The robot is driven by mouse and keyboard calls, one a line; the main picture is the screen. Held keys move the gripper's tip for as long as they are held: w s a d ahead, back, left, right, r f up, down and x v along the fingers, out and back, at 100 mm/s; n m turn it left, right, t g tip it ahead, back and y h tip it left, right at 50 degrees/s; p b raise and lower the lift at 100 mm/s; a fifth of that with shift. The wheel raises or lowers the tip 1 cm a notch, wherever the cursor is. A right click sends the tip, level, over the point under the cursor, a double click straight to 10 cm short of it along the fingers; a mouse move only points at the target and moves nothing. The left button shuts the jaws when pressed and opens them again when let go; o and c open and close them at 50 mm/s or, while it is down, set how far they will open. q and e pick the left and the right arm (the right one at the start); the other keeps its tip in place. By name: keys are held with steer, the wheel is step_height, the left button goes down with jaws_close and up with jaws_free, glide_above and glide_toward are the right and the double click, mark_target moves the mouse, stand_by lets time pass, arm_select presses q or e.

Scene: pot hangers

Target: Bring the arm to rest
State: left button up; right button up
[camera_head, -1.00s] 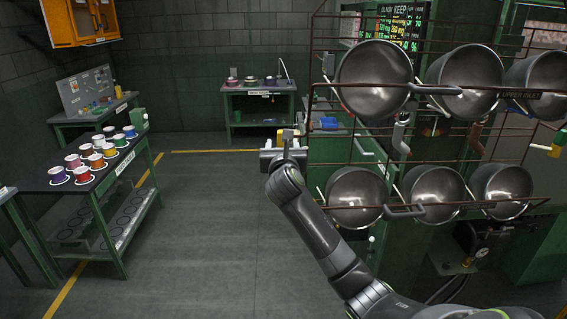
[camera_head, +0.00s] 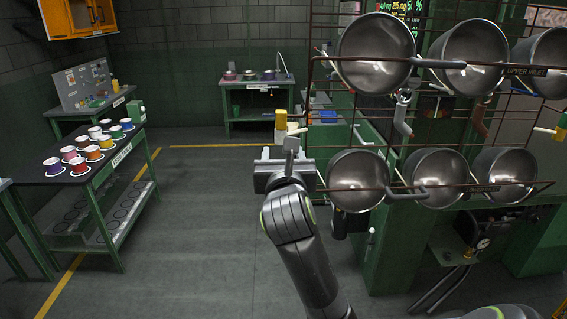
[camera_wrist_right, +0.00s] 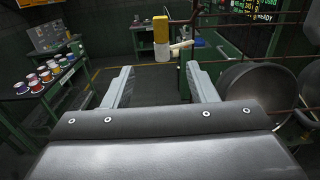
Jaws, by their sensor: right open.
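My right arm (camera_head: 298,222) rises from the bottom of the head view, left of the wire rack. My right gripper (camera_head: 286,152) is at its upper end, close to the rack's left edge. In the right wrist view the two fingers of the gripper (camera_wrist_right: 160,86) stand wide apart with nothing between them. A yellow and white peg-like piece (camera_head: 281,124) shows just beyond the gripper; it also shows in the wrist view (camera_wrist_right: 161,40), above the finger gap and apart from the fingers. My left gripper is not in view.
The wire rack (camera_head: 330,107) holds two rows of metal pots, such as the lower left one (camera_head: 357,181), close right of my arm. A dark table (camera_head: 62,172) with coloured cups stands at left. The floor (camera_head: 200,225) between is clear.

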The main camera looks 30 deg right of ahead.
steer(key=shift+s+a, duration=0.2)
steer(key=shift+s, duration=0.2)
